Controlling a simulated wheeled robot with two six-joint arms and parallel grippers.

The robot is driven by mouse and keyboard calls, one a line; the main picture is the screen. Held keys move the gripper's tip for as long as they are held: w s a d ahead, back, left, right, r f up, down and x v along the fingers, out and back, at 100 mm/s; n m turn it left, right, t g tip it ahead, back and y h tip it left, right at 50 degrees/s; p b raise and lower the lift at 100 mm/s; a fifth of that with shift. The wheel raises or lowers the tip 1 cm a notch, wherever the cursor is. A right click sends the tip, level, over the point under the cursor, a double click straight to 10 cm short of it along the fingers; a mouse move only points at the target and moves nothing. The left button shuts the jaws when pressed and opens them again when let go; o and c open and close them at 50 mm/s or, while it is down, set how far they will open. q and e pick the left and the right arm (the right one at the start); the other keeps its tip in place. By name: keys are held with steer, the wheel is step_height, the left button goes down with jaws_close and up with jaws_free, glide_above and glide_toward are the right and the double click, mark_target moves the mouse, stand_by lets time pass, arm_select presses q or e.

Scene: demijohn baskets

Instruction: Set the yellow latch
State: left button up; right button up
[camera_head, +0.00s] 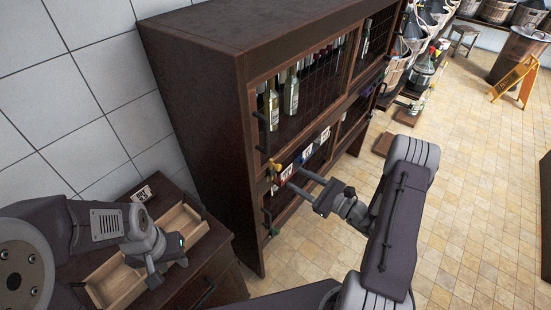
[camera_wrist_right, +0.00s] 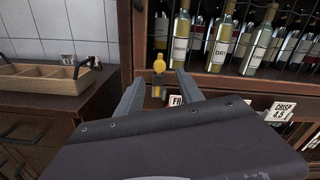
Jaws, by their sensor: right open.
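The yellow latch (camera_head: 273,167) is a small knob on the front frame of the dark wooden cabinet, at its near edge. In the right wrist view the yellow latch (camera_wrist_right: 159,64) stands upright, ahead of my fingers and between their lines. My right gripper (camera_head: 296,178) is open and empty, its two grey fingers pointing at the cabinet front just short of the latch. The fingers also show in the right wrist view (camera_wrist_right: 158,84). My left gripper (camera_head: 154,274) is over the low cabinet at the left; its fingers cannot be made out.
Bottles (camera_head: 291,92) stand behind the wire-mesh doors of the tall cabinet (camera_head: 200,75). A light wooden tray (camera_head: 182,222) and a price card (camera_head: 143,193) are on the low cabinet. A yellow floor sign (camera_head: 517,80) stands far right. Tiled floor (camera_head: 465,170) is open at right.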

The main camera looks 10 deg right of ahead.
mark_target(280, 169)
steer(key=p+x, duration=0.2)
steer(key=x, duration=0.5)
steer(key=shift+w+a+r, duration=0.1)
steer(key=shift+w+r, duration=0.05)
steer(key=shift+w+a+r, duration=0.1)
steer(key=shift+w+a, duration=0.3)
steer(key=shift+a, duration=0.1)
arm_select(q)
steer(key=r, duration=0.2)
steer(key=shift+s+r, duration=0.25)
steer(key=shift+r, duration=0.1)
steer(key=shift+w, duration=0.1)
arm_select(e)
steer(key=shift+w, duration=0.15)
jaws_close()
